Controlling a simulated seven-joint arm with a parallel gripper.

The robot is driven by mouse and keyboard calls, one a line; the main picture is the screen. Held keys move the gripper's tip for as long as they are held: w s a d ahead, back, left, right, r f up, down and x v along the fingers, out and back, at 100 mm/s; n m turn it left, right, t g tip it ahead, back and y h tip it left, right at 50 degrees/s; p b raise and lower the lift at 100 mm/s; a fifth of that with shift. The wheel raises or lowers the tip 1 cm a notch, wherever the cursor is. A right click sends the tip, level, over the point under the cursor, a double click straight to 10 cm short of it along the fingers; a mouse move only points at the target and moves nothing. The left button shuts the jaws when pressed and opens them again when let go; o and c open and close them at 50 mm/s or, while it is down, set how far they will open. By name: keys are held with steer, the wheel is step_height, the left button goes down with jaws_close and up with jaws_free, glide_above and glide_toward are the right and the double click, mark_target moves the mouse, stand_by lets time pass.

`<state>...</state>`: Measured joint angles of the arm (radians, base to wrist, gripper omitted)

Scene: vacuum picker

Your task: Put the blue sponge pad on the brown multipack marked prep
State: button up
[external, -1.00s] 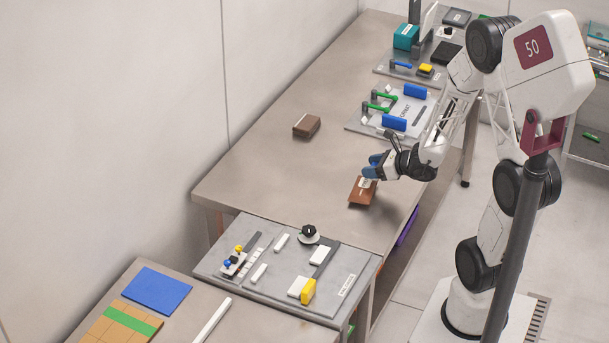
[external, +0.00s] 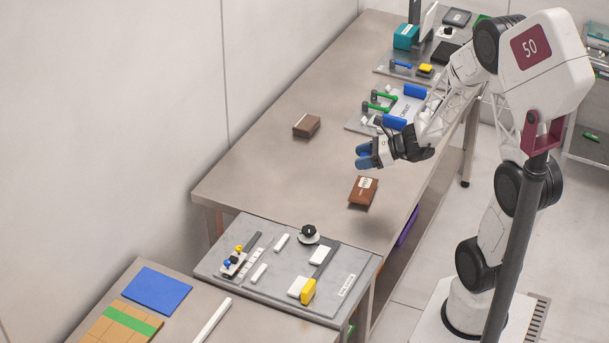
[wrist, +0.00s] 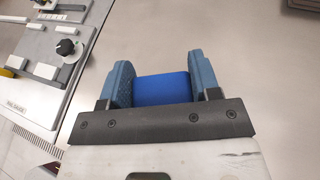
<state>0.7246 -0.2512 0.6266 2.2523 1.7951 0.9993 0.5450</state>
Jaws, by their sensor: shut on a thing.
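The blue sponge pad (wrist: 163,88) is clamped between the two blue-grey fingers of my gripper (wrist: 160,75) in the wrist view. In the external view my gripper (external: 364,156) is raised above the table, apart from the packs. A brown multipack (external: 361,193) with a white label lies on the table just below it in the picture. A second brown multipack (external: 306,125) lies farther back and left. The label lettering is too small to read for certain. A brown edge (wrist: 306,4) shows at the wrist view's top right corner.
A grey board (external: 270,285) with a knob, white blocks and a yellow block stands at the near end. Grey boards with green handles (external: 383,96) and blue blocks are at the back right. The table (external: 265,175) between is mostly clear.

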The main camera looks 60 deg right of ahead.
mark_target(360, 186)
steer(key=shift+a+r, duration=0.2)
steer(key=shift+r, duration=0.05)
steer(key=shift+f, duration=0.1)
steer(key=shift+f, duration=1.9)
steer(key=shift+f+y, duration=0.1)
steer(key=shift+y, duration=0.2)
steer(key=shift+f, duration=1.9)
steer(key=shift+f, duration=0.1)
steer(key=o, duration=0.9)
